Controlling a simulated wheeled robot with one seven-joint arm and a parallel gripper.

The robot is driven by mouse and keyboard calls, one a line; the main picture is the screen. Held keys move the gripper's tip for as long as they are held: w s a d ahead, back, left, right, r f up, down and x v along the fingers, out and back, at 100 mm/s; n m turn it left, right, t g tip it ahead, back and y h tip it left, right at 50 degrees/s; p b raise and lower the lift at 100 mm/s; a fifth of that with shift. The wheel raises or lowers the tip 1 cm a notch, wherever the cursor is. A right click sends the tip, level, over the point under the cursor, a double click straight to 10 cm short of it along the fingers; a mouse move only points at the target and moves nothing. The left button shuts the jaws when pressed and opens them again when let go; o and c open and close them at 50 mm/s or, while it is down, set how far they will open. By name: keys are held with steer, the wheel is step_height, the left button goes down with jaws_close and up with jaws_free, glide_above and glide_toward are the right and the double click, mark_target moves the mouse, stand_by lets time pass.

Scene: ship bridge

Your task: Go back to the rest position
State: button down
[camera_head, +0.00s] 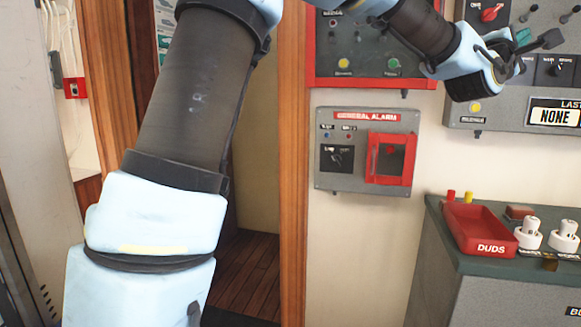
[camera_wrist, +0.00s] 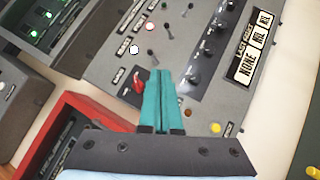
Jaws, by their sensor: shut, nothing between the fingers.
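My gripper (camera_head: 535,42) is at the upper right in the head view, raised in front of the grey control panel (camera_head: 482,122). In the wrist view, the teal fingers of my gripper (camera_wrist: 161,75) are together, with nothing between them. They point at the panel's face, beside a red switch (camera_wrist: 138,84) and a row of dark toggles. I cannot tell whether the fingertips touch the panel. My arm is stretched out across the top of the head view.
A general alarm box (camera_head: 327,180) hangs on the wall below a red-framed panel (camera_head: 311,60). A red DUDS tray (camera_head: 490,247) and white fittings (camera_head: 529,236) stand on the counter (camera_head: 440,232) at the right. A wooden-framed doorway (camera_head: 294,200) opens behind my arm.

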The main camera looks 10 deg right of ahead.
steer(key=w+a+f+m+y, duration=0.25)
steer(key=w+a+f, duration=0.25)
steer(key=f, duration=0.3)
steer(key=w+a+f+m+y, duration=0.2)
steer(key=w+a+f+y, duration=0.3)
steer(key=f, duration=0.3)
steer(key=w+a+f+m+g+y, duration=0.1)
steer(key=w+a+f+y, duration=0.15)
steer(key=a+f, duration=0.5)
steer(key=w+a+f+m+g+y, duration=0.1)
steer(key=a+f+y, duration=0.3)
steer(key=a, duration=0.6)
steer(key=s+a+f+m+g+y, duration=0.1)
steer(key=s+a+f+g+y, duration=0.1)
steer(key=a+f, duration=0.55)
steer(key=s+a+f+m+g+y, duration=0.1)
steer(key=s+a+f+y, duration=0.2)
steer(key=a, duration=0.8)
steer(key=s+a+f+m+g, duration=0.1)
steer(key=s+a+f+g, duration=0.3)
steer(key=s+a, duration=0.7)
steer(key=shift+s+a+f+y, duration=0.15)
steer(key=shift+a+f+y, duration=0.2)
steer(key=shift+f, duration=0.6)
